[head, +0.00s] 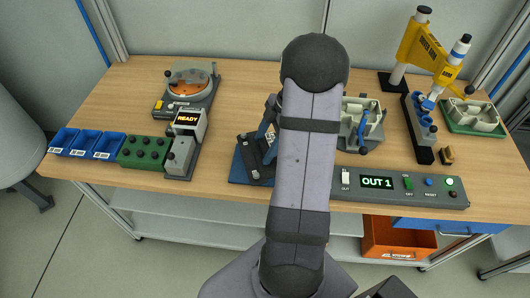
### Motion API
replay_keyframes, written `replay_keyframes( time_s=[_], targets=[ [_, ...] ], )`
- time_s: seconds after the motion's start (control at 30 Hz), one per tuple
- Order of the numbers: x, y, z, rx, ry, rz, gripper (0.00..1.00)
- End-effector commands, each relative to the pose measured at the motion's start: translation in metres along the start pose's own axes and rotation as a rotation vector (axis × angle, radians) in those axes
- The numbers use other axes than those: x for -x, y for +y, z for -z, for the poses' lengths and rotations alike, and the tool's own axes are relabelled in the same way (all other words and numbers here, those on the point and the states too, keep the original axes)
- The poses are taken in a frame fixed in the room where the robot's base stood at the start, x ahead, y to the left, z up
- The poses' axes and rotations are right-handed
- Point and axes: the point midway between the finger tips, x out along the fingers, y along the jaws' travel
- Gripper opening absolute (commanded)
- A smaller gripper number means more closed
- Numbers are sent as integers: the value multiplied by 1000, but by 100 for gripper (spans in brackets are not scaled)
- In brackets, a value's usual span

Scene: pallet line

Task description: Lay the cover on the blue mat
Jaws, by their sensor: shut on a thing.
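My own arm stands across the middle of the head view and hides what is behind it. My gripper and whatever it may hold are hidden behind the arm, so no fingertips show. I cannot make out the cover. A dark blue flat base (238,170) shows on the table just left of the arm, with black parts and a slanted blue upright (268,131) on it. I cannot tell whether this base is the blue mat or part of a device.
Right of the arm, a fixture (375,104) holds a pale open housing. A green tray (490,129) with another pale housing and a yellow stand (422,42) are farther right. A control panel (452,199) lies at the front edge. Blue bins (65,141) sit left. The wood (222,130) left of the arm is clear.

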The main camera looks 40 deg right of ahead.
Motion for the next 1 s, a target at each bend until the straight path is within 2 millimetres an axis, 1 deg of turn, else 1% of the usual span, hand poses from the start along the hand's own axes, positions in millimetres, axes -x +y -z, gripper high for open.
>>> replay_keyframes(
  time_s=[0.1,0.3,0.5,0.63,1.0],
  targets=[
    [-6,0,-2,-1,1,0,38],
    [-11,0,-4,-1,2,1,38],
    [-32,-1,-13,-2,3,3,38],
    [-43,0,-17,-2,2,1,38],
    [-47,0,-19,-1,0,-2,38]
  ],
)
